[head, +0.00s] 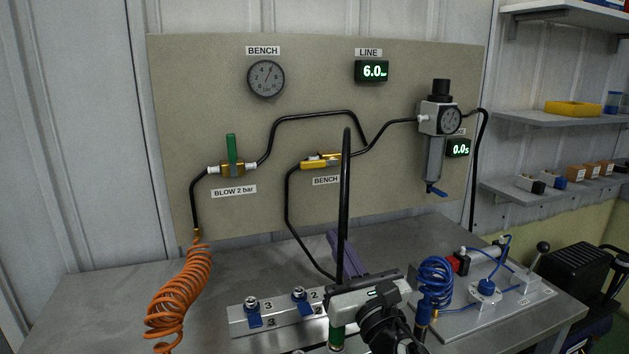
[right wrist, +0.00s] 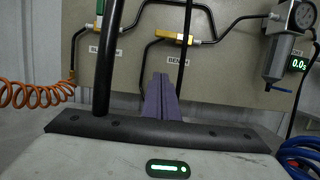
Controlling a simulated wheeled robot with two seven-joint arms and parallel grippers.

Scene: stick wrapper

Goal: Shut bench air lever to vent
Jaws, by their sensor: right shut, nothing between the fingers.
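The BENCH valve (head: 321,160) is a yellow and brass valve on the panel, above its BENCH label (head: 326,181). Its yellow handle looks to lie along the pipe. It also shows in the right wrist view (right wrist: 172,38), beyond my fingers. My right gripper (head: 343,250) has purple fingers pointing towards the panel, below the valve and apart from it. In the right wrist view its fingers (right wrist: 160,98) are together and empty. The BENCH gauge (head: 266,78) has its needle up and to the right. My left gripper is not in view.
An upright black tube (head: 346,185) rises close to my right gripper and passes just right of the valve. The BLOW valve (head: 232,166) has an upright green lever, with an orange coiled hose (head: 181,293) below. A line display (head: 372,71) reads 6.0. A blue coiled hose (head: 436,278) stands right.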

